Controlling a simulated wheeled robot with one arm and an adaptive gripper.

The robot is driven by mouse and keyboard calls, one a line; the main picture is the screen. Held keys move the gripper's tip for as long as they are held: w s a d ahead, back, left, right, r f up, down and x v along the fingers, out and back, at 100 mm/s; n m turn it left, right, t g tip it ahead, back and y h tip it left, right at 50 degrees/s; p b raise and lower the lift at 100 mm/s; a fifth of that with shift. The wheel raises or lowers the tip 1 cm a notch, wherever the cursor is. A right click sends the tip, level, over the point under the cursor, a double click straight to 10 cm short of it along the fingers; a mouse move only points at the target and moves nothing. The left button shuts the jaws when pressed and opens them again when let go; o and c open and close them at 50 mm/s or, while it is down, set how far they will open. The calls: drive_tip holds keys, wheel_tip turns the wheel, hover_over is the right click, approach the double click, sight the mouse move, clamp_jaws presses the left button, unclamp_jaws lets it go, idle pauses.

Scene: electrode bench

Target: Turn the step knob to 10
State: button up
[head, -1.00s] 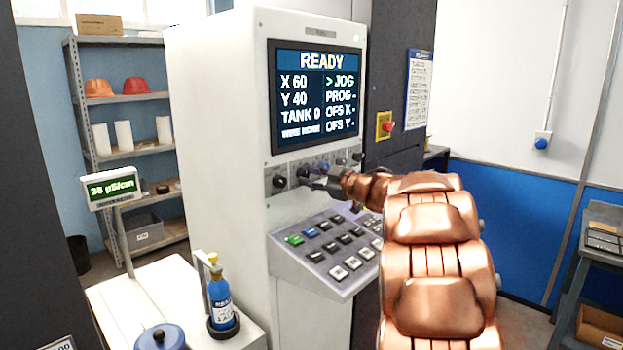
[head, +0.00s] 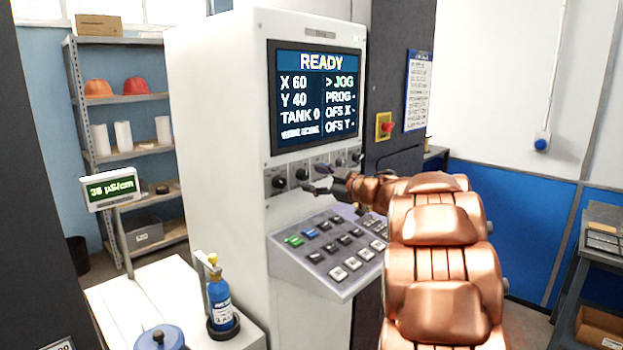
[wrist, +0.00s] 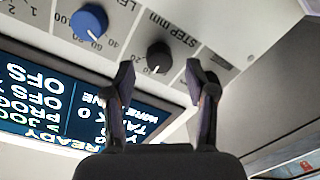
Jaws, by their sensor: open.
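The step knob (wrist: 160,57) is a small black knob beside the label "STEP mm" in the wrist view, where the panel appears upside down. In the head view my gripper (head: 314,188) is just in front of and below the row of knobs on the white machine's panel. I cannot tell surely which knob there is the step knob.
A blue knob (wrist: 89,22) sits beside the step knob. The screen (head: 316,97) reads READY, X 60, Y 40, TANK 0, with the arrow at JOG. A sloped keypad (head: 325,252) juts out below my gripper. A red button on yellow (head: 384,126) is to the right.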

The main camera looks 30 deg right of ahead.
drive_tip(key=v, duration=1)
drive_tip(key=shift+s, duration=0.25)
drive_tip(key=shift+r, duration=0.1)
